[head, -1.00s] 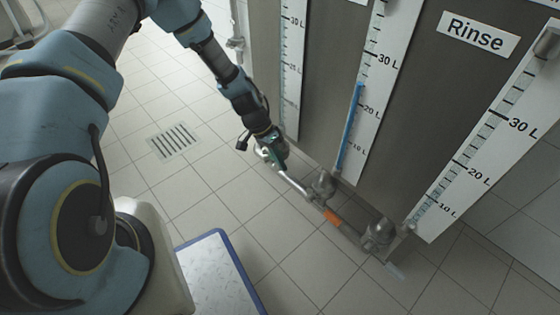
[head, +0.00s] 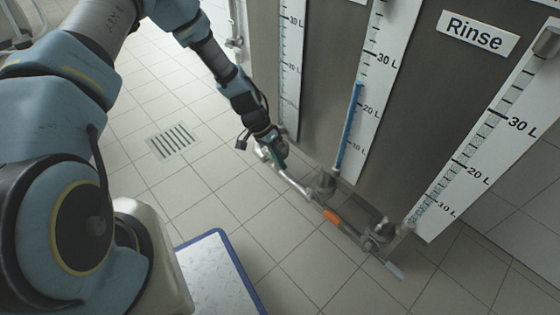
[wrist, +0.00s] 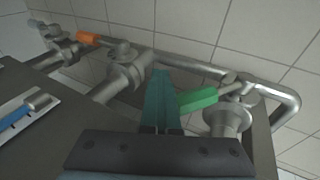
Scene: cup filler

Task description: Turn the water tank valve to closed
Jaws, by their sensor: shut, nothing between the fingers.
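My gripper (head: 279,163) is low at the left end of the pipe, in front of the tanks. In the wrist view its teal fingers (wrist: 162,98) are shut with nothing between them. A green valve handle (wrist: 198,98) lies just right of the fingers, its end touching or very near them. Its valve body (wrist: 228,118) is on the right. In the head view the gripper hides most of this valve. An orange-handled valve (head: 333,217) is in the middle, also in the wrist view (wrist: 90,39). A pale-blue handle (head: 394,270) is at the right. Which valve is the water tank's, I cannot tell.
A metal pipe (head: 298,187) links the valves low over the tiled floor. Gauge strips (head: 372,90) and a "Rinse" label (head: 478,33) are on the tank fronts. A blue-edged board (head: 222,275) is at the bottom. A floor drain (head: 173,141) is at left.

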